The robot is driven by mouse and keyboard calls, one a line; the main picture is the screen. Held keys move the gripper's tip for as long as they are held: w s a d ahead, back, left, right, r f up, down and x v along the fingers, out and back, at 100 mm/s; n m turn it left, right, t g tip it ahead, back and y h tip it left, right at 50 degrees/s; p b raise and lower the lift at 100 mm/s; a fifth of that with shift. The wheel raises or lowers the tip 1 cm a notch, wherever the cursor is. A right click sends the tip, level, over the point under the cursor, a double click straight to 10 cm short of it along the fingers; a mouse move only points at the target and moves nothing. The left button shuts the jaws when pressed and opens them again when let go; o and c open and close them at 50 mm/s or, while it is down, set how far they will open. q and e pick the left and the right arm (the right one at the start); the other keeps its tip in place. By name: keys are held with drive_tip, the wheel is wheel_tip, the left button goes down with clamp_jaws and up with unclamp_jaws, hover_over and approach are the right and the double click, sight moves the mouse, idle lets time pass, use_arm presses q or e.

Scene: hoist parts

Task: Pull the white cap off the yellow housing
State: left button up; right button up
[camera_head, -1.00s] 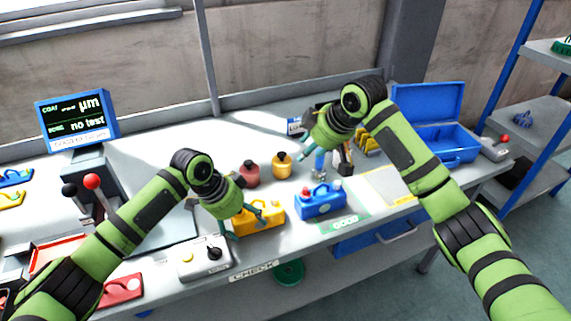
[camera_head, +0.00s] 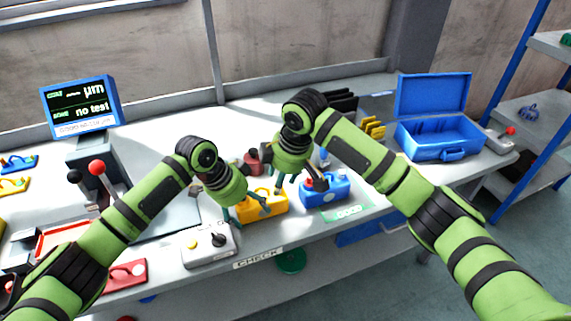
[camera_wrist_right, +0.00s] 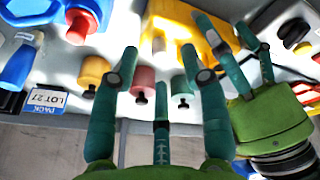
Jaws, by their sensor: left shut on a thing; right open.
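The yellow housing (camera_head: 272,205) stands near the table's front edge; it also shows at the top of the right wrist view (camera_wrist_right: 180,20). My left gripper (camera_head: 250,209) is shut on it, with fingers on either side. My right gripper (camera_head: 299,186) is open and empty, above and behind the gap between the yellow housing and the blue housing (camera_head: 335,190). In the right wrist view its spread fingers (camera_wrist_right: 160,62) point toward the yellow housing. Small pale round pieces (camera_wrist_right: 158,44) show on or by the yellow housing; I cannot tell which is the white cap.
A grey box with knobs (camera_head: 210,245) stands front left of the yellow housing. A red pot (camera_head: 253,160) is behind; an orange pot (camera_wrist_right: 95,72) shows in the wrist view. An open blue case (camera_head: 440,140) is at right.

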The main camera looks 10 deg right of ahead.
drive_tip(key=shift+x, duration=1.45)
clamp_jaws()
